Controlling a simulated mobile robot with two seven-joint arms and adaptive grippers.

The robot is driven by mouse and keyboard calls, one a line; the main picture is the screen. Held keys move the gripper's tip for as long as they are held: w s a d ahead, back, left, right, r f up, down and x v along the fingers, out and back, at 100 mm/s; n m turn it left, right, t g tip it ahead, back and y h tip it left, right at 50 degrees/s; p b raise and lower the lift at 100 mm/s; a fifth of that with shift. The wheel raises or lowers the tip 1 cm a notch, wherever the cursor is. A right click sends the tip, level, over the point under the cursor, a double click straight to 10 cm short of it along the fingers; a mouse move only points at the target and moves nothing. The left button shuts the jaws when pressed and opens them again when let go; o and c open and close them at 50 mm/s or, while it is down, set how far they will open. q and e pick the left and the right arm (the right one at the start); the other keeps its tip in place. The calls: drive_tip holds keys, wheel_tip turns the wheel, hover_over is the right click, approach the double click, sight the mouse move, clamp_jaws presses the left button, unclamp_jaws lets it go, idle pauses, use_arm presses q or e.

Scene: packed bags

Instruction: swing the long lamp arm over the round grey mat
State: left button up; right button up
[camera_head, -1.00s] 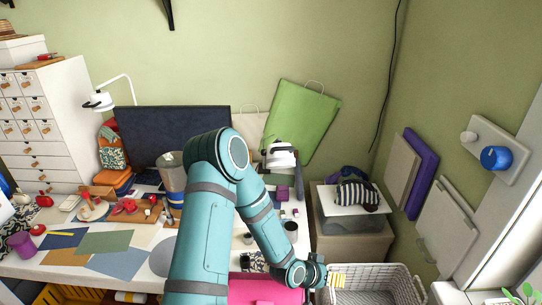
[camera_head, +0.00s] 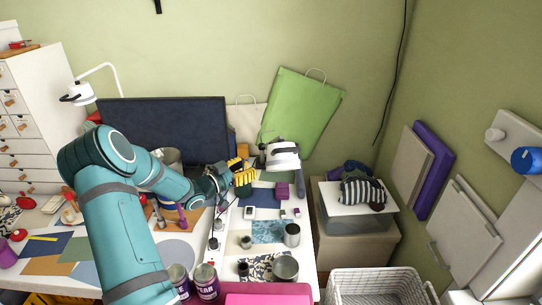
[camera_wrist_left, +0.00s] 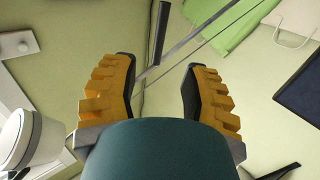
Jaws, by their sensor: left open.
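My left gripper (camera_head: 243,175), with yellow fingers, is open above the back of the desk, just left of a white, dark-banded head (camera_head: 280,155) that looks like a lamp's. In the left wrist view its fingers (camera_wrist_left: 160,100) stand wide apart. Thin silver bars (camera_wrist_left: 205,38), possibly the long lamp arm, run beyond them; I cannot tell contact. A white cylinder (camera_wrist_left: 32,138) is at the left there. The round grey mat (camera_head: 174,257) lies flat on the desk, partly hidden by my arm. Another white lamp (camera_head: 78,92) with a curved neck stands far left. My right gripper is out of view.
A dark monitor (camera_head: 165,125) stands behind my left arm. A green bag (camera_head: 305,110) leans on the wall. Cans (camera_head: 205,280) and cups (camera_head: 285,266) stand at the desk's front. A white basket (camera_head: 380,285) is right of the desk.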

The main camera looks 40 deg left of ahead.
use_arm(q)
drive_tip(key=w, duration=0.3)
drive_tip(key=w+d, duration=0.1)
drive_tip(key=w, duration=0.7)
drive_tip(key=shift+d, duration=0.3)
clamp_jaws()
